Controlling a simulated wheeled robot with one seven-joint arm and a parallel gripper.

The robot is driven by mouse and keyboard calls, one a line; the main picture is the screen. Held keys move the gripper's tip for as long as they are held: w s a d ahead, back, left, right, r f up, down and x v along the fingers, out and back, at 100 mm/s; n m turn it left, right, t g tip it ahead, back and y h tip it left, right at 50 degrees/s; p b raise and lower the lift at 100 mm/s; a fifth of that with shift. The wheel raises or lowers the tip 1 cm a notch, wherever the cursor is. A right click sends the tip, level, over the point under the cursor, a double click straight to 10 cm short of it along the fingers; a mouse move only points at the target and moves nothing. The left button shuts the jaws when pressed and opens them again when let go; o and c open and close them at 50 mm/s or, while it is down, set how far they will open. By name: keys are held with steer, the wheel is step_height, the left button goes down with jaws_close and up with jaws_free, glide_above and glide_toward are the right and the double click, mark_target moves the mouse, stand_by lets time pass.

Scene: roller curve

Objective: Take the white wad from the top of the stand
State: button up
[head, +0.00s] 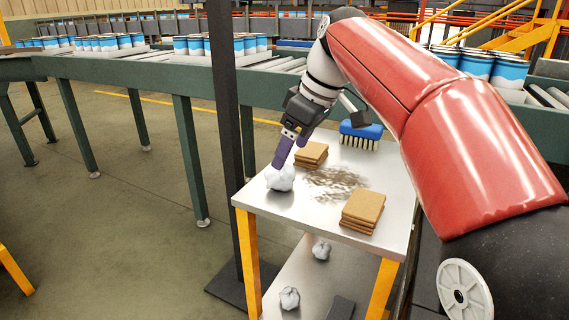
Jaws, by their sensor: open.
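A white crumpled wad (280,178) lies on the metal top of the stand (290,212), near its left edge. The stand has yellow legs and a lower shelf. My gripper (281,162), with purple fingers, reaches down from above right, and its fingertips are at the upper part of the wad. The fingers are seen nearly edge-on, so the gap between them is hard to make out. My gripper is open, and the wad rests on the stand top. I cannot tell whether the fingers touch it.
Two stacks of brown pads, one behind (312,154) and one at front right (363,207), flank a dark smudge. A blue brush (361,135) stands at the back. Two more wads lie on the lower shelf. A dark post (228,120) rises left of the stand. A conveyor with cans runs behind.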

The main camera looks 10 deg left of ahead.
mark_target(280, 173)
steer(key=shift+b+x, duration=0.55)
steer(key=shift+x, duration=3.4)
steer(key=shift+w+r, duration=0.1)
steer(key=shift+w, duration=0.05)
steer(key=c, duration=1)
steer(key=shift+c, duration=0.2)
